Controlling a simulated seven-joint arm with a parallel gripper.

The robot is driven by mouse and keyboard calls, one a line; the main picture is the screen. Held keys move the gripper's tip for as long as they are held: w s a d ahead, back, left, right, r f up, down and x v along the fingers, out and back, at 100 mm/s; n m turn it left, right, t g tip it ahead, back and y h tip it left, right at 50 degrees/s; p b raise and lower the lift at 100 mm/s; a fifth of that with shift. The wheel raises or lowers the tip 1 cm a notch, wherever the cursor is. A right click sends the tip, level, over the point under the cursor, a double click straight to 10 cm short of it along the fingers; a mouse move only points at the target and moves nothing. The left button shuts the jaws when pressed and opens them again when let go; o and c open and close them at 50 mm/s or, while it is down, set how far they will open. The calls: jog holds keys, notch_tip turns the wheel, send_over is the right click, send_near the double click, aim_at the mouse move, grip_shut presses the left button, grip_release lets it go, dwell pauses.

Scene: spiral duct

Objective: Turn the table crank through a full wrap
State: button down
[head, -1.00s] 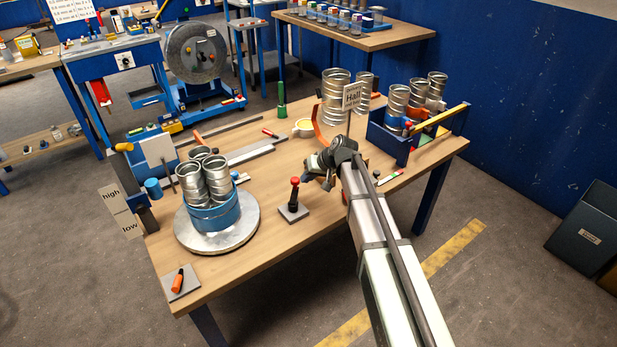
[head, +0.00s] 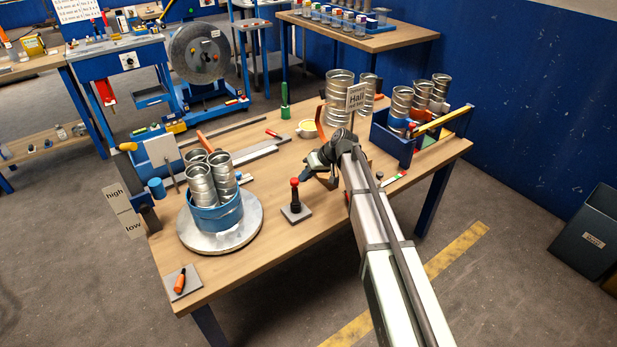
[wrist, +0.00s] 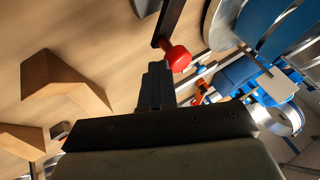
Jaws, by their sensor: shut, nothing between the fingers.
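A red-knobbed upright lever (head: 295,195) stands on a small grey plate near the table's middle. Its red knob (wrist: 176,57) and dark shaft show in the wrist view, close beside my fingertips. My gripper (head: 307,174) is shut and empty, just right of and behind the lever in the head view; its fingers also show in the wrist view (wrist: 156,84). I cannot tell if they touch the knob. A round grey turntable (head: 245,232) carries a blue ring (head: 216,215) holding several metal duct pieces (head: 201,184). Which part is the table crank is not certain.
An orange-handled tool (head: 180,283) lies on a plate at the near left corner. The front right tabletop is clear.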

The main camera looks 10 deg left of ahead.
jog(key=a+n+g, duration=0.3)
jog(key=n, duration=0.2)
jog(key=shift+a, duration=0.4)
jog(key=s+a+n+g, duration=0.1)
jog(key=s+a, duration=0.4)
jog(key=s, duration=0.2)
jog(key=shift+a+n+h, duration=0.3)
jog(key=shift+a+h, duration=0.1)
jog(key=shift+s, duration=0.1)
dwell(1.5)
